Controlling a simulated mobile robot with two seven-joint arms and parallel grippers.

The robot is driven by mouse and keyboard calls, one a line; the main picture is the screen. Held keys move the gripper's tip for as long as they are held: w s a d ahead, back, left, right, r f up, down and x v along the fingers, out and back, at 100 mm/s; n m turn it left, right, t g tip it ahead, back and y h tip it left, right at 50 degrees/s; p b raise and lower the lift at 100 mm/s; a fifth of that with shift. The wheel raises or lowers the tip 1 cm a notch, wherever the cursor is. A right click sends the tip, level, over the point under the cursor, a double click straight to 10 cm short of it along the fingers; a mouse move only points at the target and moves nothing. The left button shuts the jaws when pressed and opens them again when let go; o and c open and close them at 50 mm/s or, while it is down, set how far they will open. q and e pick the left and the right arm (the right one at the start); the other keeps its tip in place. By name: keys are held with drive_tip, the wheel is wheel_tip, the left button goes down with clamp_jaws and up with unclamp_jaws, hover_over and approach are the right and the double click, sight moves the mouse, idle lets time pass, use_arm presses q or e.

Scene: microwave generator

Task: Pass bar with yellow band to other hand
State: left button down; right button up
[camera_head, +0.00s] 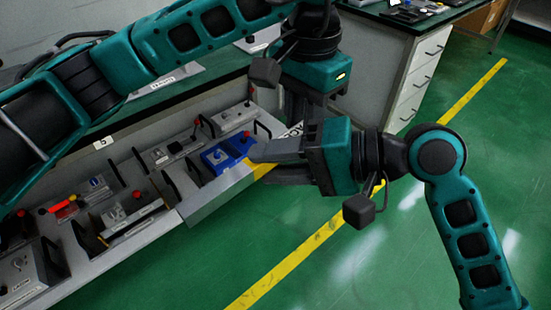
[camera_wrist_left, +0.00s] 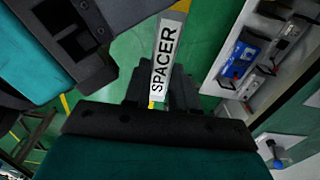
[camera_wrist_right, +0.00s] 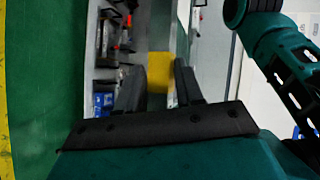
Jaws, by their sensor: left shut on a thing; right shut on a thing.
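The bar with the yellow band is a light grey bar with a SPACER label (camera_wrist_left: 166,52), seen in the left wrist view. Its yellow band (camera_wrist_right: 160,72) shows between the right fingers in the right wrist view and beside them in the head view (camera_head: 261,171). My left gripper (camera_head: 296,118) points down and is shut on the labelled part. My right gripper (camera_head: 262,160) reaches in from the right and is shut on the bar at the yellow band. Both hold it in the air, close together. The right fingers hide part of the bar in the head view.
Below and left, a long bench shelf (camera_head: 225,194) holds several devices in divided bays, including a blue one (camera_head: 226,152) with a red knob. A white drawer cabinet (camera_head: 420,72) stands behind. Green floor with a yellow line (camera_head: 300,254) is open at the right.

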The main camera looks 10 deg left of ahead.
use_arm(q)
drive_tip(key=c, duration=0.8)
unclamp_jaws()
drive_tip(key=shift+c, duration=0.2)
